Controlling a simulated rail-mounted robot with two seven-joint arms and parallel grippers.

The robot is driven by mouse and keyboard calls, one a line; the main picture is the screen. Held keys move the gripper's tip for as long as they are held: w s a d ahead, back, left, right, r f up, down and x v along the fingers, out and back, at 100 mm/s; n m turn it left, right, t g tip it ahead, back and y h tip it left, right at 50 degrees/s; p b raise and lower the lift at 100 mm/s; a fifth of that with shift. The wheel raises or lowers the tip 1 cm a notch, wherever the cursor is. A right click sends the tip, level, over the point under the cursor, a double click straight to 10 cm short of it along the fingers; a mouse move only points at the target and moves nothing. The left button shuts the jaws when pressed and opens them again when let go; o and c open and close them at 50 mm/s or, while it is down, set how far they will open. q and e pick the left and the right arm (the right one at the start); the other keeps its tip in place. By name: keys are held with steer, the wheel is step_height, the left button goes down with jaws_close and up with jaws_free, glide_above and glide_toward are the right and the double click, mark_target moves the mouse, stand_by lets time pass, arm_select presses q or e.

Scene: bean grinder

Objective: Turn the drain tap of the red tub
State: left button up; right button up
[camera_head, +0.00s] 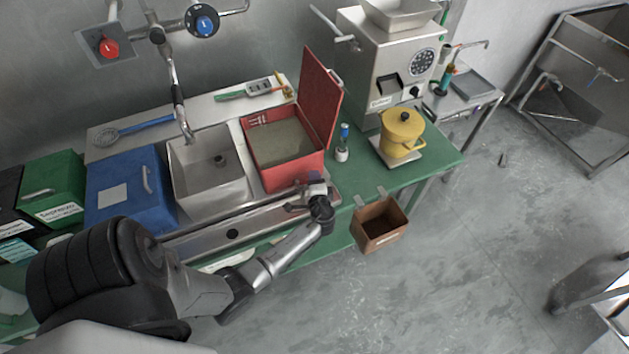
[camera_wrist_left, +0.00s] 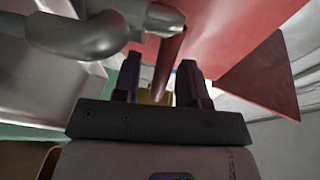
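The red tub (camera_head: 291,178) stands on the green bench beside the steel sink, with its red lid (camera_head: 320,100) raised and a greyish fill inside. In the left wrist view the tub's red wall (camera_wrist_left: 225,50) is close overhead. The drain tap (camera_wrist_left: 85,35) is a grey metal pipe with a dark reddish lever (camera_wrist_left: 168,62) pointing down. My left gripper (camera_head: 314,190) is at the tub's front right corner. In the left wrist view its two dark fingers (camera_wrist_left: 162,85) stand apart on either side of the lever, with gaps showing. Whether they touch it is unclear. My right gripper is out of view.
A steel trough (camera_head: 200,240) runs along the bench front. A brown box (camera_head: 380,223) hangs from the bench edge right of my gripper. A blue tub (camera_head: 128,190), a small bottle (camera_head: 342,150) and a yellow canister (camera_head: 402,135) stand nearby. The floor at right is mostly clear.

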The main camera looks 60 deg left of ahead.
arm_select(q)
steer(key=shift+d, duration=0.1)
steer(key=v, duration=1.3)
steer(key=shift+d, duration=0.3)
steer(key=shift+s+r, duration=0.1)
steer(key=shift+s, duration=0.05)
steer(key=w+a+r+n+g+h+b, duration=0.1)
steer(key=w+a+r+n+g+h, duration=0.3)
steer(key=a+r+g, duration=0.65)
steer(key=w+d+r+m+t+h+b, duration=0.1)
steer(key=w+d+m+t+h, duration=0.15)
steer(key=w+h, duration=0.45)
steer(key=shift+m+g, duration=0.5)
steer(key=shift+m, duration=0.05)
steer(key=x, duration=0.9)
steer(key=b+x, duration=0.1)
steer(key=x, duration=0.3)
steer(key=shift+s+d+f, duration=0.2)
steer(key=shift+s+d, duration=0.1)
steer(key=shift+s, duration=0.05)
